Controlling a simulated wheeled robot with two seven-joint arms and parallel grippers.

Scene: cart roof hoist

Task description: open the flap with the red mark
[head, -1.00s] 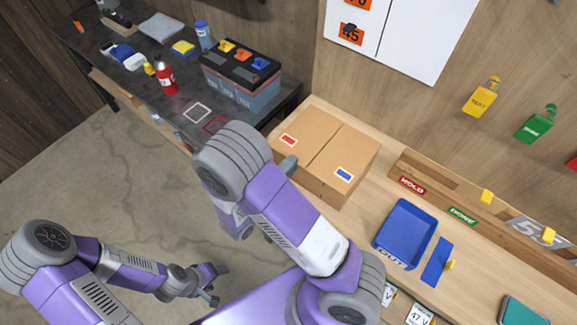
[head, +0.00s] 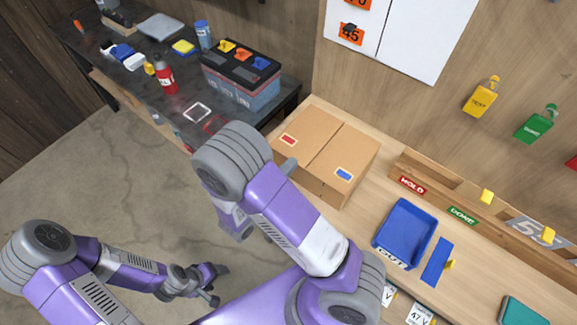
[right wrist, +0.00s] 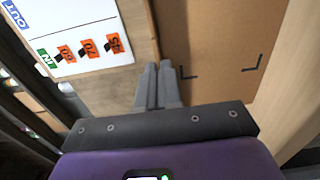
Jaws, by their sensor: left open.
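A cardboard box (head: 330,185) with two closed top flaps stands on the wooden bench. The flap with the red mark (head: 305,125) is on the left, its red label (head: 289,140) near the front edge. The other flap (head: 350,155) carries a blue label (head: 344,174). My right gripper (head: 289,165) is at the box's front side, mostly hidden behind my arm. In the right wrist view its fingers (right wrist: 158,82) are together with nothing seen between them, beside brown cardboard (right wrist: 215,45); contact cannot be told. My left gripper (head: 213,284) is open and empty, low over the floor.
A blue tray (head: 437,222) and a blue plate (head: 436,262) lie on the bench right of the box. A dark table (head: 135,75) at the back left bears a toolbox (head: 240,80), a red bottle (head: 166,77) and other items. Tags hang on the wall.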

